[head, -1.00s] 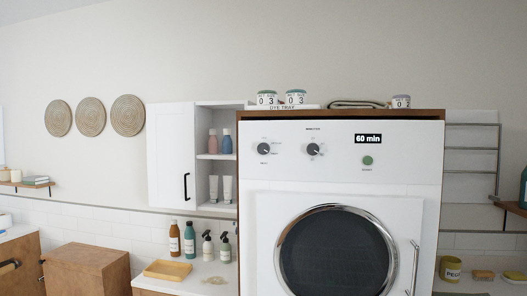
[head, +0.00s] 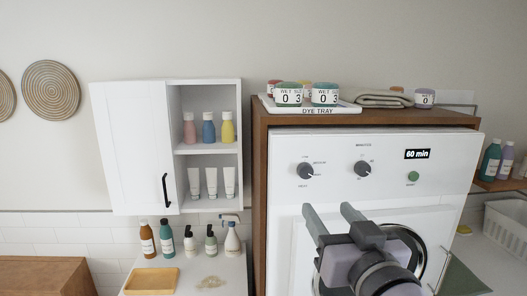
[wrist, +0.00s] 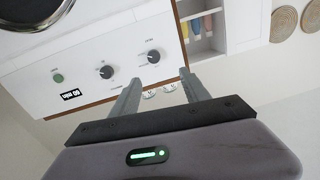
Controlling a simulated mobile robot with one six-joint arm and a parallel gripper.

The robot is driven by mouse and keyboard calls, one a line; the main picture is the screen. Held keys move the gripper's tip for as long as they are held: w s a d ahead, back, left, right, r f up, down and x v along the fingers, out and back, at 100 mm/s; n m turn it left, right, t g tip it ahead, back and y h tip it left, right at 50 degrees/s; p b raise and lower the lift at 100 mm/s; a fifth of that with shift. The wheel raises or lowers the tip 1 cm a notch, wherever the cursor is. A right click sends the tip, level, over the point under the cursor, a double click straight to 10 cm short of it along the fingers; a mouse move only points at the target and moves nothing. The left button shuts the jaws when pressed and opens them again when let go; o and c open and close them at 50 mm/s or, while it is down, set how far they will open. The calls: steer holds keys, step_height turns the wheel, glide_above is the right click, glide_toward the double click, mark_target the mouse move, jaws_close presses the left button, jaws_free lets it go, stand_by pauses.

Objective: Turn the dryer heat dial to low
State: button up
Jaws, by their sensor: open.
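The white dryer (head: 285,225) has two dark round dials on its top panel. The left dial (head: 305,171) and right dial (head: 363,169) have small labels, too small to read surely, so I cannot tell which sets the heat. In the upside-down wrist view the left dial (wrist: 153,56) lies just beyond the fingertips, and the right dial (wrist: 106,72) lies left of it. My gripper (head: 330,211) is open and empty, in front of the dryer and below the dials in the head view. It also shows in the wrist view (wrist: 160,78). Neither finger appears to touch a dial.
A display reading 60 min (head: 416,154) and a green button (head: 413,176) sit right of the dials. The round door (head: 412,222) is partly hidden by my arm. A dye tray (head: 335,107) with jars stands on the wooden surround. A white cabinet (head: 130,150) stands left.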

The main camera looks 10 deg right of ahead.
mark_target(307, 172)
steer(key=w+p, duration=0.1)
steer(key=w, duration=0.4)
steer(key=w+p, duration=0.1)
steer(key=w, duration=0.5)
steer(key=w+p, duration=0.1)
steer(key=w, duration=0.4)
steer(key=shift+w+d, duration=0.15)
steer(key=shift+d, duration=0.3)
steer(key=shift+c, duration=0.8)
jaws_close()
